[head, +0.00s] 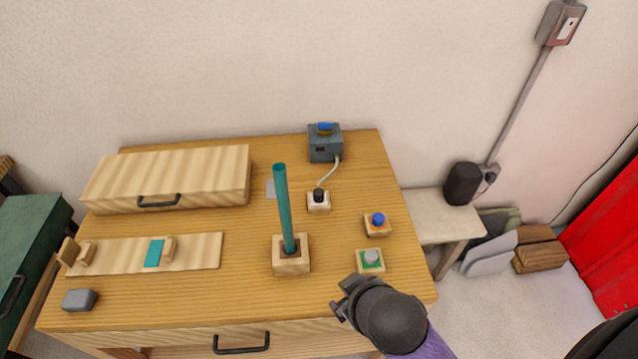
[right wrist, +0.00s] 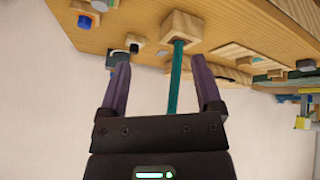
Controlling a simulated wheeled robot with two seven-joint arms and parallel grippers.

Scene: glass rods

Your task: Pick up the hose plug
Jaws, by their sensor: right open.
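The hose plug (head: 319,194) is a small black plug standing in a white-topped wooden block (head: 318,205) right of the table's middle. A pale hose (head: 332,171) runs from near it back to a blue-grey box (head: 325,146) with a blue knob. My right gripper (head: 343,301) is over the front right of the table, well short of the plug. It is open and empty; its two purple fingers show apart in the right wrist view (right wrist: 164,88). There, the plug's block (right wrist: 133,41) appears small beyond the left finger. My left gripper is not in view.
A tall teal rod (head: 284,205) stands upright in a wooden block (head: 291,262), left of the right gripper. A blue-topped block (head: 377,224) and a green-topped block (head: 370,262) sit on the right. A wooden case (head: 170,178) and a slotted board (head: 200,250) lie left.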

